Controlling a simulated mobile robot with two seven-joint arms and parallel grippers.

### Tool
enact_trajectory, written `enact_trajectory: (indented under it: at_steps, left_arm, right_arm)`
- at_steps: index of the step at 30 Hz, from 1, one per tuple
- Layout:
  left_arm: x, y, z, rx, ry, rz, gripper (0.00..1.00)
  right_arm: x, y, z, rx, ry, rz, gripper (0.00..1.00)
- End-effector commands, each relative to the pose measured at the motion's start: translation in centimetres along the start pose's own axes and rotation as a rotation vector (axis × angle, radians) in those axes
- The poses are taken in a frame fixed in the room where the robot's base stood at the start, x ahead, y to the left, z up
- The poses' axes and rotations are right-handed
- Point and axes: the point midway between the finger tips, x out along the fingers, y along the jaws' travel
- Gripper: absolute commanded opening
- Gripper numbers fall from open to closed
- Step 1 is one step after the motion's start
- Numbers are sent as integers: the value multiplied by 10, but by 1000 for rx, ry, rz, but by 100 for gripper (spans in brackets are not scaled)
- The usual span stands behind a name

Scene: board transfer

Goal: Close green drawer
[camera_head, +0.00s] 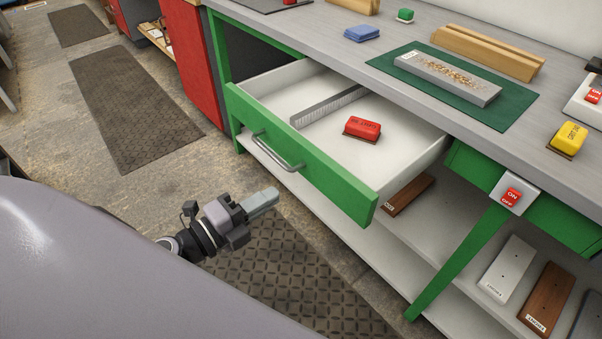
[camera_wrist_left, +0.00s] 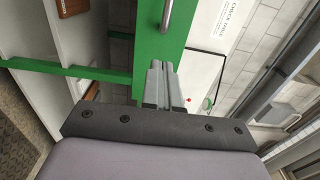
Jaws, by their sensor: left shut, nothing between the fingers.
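The green drawer (camera_head: 318,172) is pulled out from the workbench. A metal handle (camera_head: 277,150) runs along its green front. Inside lie a red block (camera_head: 362,129) and a grey metal strip (camera_head: 329,106). My left gripper (camera_head: 262,201) is shut and empty, in front of the drawer and below its handle, apart from it in the head view. In the left wrist view the shut fingers (camera_wrist_left: 160,84) appear near the green front (camera_wrist_left: 160,35), with the handle (camera_wrist_left: 167,14) at the top; whether they touch cannot be told. My right gripper is not in view.
The grey benchtop (camera_head: 335,45) holds a green mat (camera_head: 508,110) with a grey board (camera_head: 452,78), wooden blocks and coloured blocks. A lower shelf (camera_head: 428,262) carries several boards. An ON/OFF switch (camera_head: 512,196) sits right of the drawer. Dark floor mats lie left and below.

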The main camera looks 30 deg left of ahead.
Motion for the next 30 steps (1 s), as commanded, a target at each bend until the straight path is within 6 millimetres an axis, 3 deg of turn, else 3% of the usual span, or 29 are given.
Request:
enact_trajectory:
  at_steps: [9, 15, 21, 30]
  left_arm:
    - [51, -2, 0, -2, -2, -3, 0]
    - [74, -1, 0, -2, -2, -2, 0]
    - [85, 0, 0, -3, -2, -1, 0]
    - [86, 0, 0, -3, -2, 0, 0]
  right_arm:
    - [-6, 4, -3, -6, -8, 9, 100]
    - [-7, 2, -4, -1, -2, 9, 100]
    - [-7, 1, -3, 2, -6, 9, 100]
    - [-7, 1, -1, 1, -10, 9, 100]
